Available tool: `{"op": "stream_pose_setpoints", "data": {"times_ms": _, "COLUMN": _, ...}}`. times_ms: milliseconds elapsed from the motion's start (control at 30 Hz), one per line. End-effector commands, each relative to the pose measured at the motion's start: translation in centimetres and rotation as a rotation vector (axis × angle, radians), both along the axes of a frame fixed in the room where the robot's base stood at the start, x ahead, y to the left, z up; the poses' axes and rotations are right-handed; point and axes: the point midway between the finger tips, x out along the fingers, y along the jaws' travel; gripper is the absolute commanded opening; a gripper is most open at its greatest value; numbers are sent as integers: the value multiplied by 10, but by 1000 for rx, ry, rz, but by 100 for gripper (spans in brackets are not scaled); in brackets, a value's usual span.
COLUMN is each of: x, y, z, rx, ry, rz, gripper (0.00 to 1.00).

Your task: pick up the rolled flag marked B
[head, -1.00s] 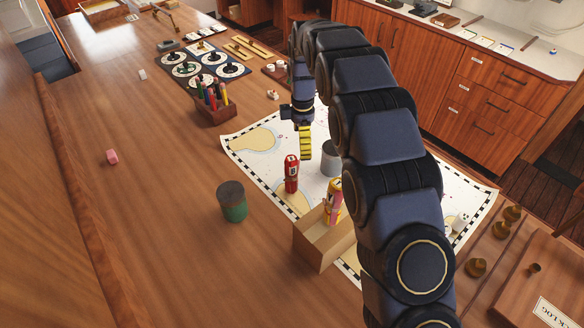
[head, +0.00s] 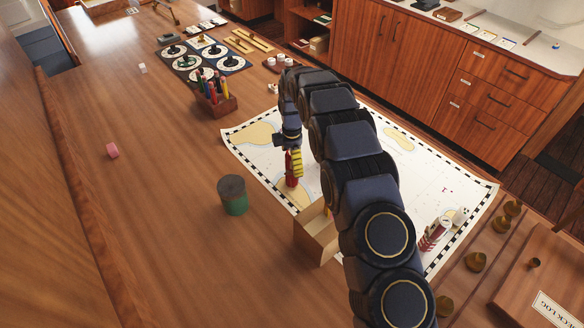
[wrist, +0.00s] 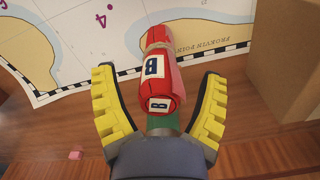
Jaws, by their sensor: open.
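The red rolled flag marked B (head: 291,181) stands upright on the chart, near its left edge. In the wrist view the flag (wrist: 158,72) shows a dark B on white patches and a tie around its far part. My gripper (head: 296,166) is at the flag's upper part in the head view, covering some of it. In the wrist view my gripper (wrist: 160,88) is open, with one yellow finger on each side of the flag. Gaps show between the flag and both fingers.
An open cardboard box (head: 314,238) stands close by, partly hidden by my arm. A green and grey can (head: 232,195) stands to the left. A pen holder (head: 215,102) stands farther back. A red and white roll (head: 434,235) is at the right. The left tabletop is mostly clear.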

Motion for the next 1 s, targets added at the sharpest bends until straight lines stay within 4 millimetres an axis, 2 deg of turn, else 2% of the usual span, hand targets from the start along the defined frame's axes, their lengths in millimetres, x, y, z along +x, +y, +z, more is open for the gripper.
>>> {"op": "stream_pose_setpoints", "data": {"times_ms": 167, "x": 0, "y": 0, "z": 1, "rx": 0, "ry": -1, "rz": 0, "gripper": 73}}
{"op": "stream_pose_setpoints", "data": {"times_ms": 200, "x": 0, "y": 0, "z": 1, "rx": 0, "ry": -1, "rz": 0, "gripper": 56}}
{"op": "stream_pose_setpoints", "data": {"times_ms": 267, "x": 0, "y": 0, "z": 1, "rx": 0, "ry": -1, "rz": 0, "gripper": 31}}
{"op": "stream_pose_setpoints", "data": {"times_ms": 300, "x": 0, "y": 0, "z": 1, "rx": 0, "ry": -1, "rz": 0, "gripper": 14}}
{"op": "stream_pose_setpoints", "data": {"times_ms": 333, "x": 0, "y": 0, "z": 1, "rx": 0, "ry": -1, "rz": 0, "gripper": 6}}
{"op": "stream_pose_setpoints", "data": {"times_ms": 733, "x": 1, "y": 0, "z": 4, "rx": 1, "ry": -2, "rz": -1, "gripper": 6}}
{"op": "stream_pose_setpoints", "data": {"times_ms": 867, "x": 1, "y": 0, "z": 14, "rx": 1, "ry": -4, "rz": -1, "gripper": 6}}
{"op": "stream_pose_setpoints", "data": {"times_ms": 1000, "x": 1, "y": -1, "z": 33, "rx": 0, "ry": -3, "rz": -2, "gripper": 6}}
